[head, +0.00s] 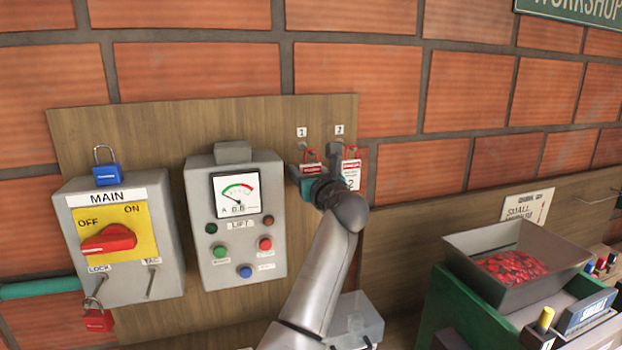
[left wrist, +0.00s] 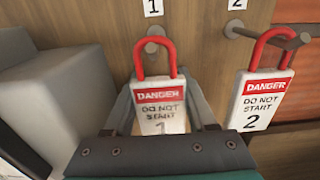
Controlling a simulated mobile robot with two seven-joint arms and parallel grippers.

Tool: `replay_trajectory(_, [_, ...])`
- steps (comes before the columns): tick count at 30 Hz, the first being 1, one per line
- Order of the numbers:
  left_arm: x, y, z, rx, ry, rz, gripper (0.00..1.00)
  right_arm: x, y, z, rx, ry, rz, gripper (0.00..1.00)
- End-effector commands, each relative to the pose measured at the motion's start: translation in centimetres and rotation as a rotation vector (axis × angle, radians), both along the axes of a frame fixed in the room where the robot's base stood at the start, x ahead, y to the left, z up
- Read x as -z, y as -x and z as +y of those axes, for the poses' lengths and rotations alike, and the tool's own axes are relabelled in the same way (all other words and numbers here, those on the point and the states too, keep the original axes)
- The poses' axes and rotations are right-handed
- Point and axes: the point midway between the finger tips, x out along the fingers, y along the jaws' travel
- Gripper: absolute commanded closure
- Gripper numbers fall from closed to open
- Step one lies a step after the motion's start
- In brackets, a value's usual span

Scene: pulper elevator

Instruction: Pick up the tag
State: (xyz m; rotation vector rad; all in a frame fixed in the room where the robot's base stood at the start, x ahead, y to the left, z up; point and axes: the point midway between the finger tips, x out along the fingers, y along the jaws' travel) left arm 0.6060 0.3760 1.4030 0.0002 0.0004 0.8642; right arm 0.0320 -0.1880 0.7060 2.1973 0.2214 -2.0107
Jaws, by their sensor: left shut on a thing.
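Tag 1 (left wrist: 160,108) is a white and red DANGER tag with a red loop, hanging below the number 1 label in the left wrist view. My left gripper (left wrist: 162,125) is shut on tag 1, with a finger on either side. The loop is still around or just in front of peg 1 (left wrist: 152,45); I cannot tell which. Tag 2 (left wrist: 262,98) hangs by its red loop on the peg to the right. In the head view my left gripper (head: 313,180) partly covers tag 1 (head: 312,169), and tag 2 (head: 351,174) shows beside it. My right gripper is out of view.
The grey LIFT panel (head: 202,180) is close on the left of the gripper. Further left is the MAIN switch box (head: 70,207) with a blue padlock (head: 107,173) on top and a red padlock (head: 97,319) below. A hopper of red pieces (head: 480,244) stands right.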

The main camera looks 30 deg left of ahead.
Motion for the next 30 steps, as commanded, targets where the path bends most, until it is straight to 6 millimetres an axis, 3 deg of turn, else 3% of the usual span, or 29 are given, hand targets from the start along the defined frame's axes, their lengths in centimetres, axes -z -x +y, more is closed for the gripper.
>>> replay_trajectory(7, [0.0, 0.0, 0.0, 0.000, -0.001, -0.001, 0.97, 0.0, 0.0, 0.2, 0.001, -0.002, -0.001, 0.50])
replay_trajectory(30, [-1.5, -0.2, -0.9, -0.003, 0.001, -0.001, 0.97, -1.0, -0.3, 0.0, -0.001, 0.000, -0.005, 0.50])
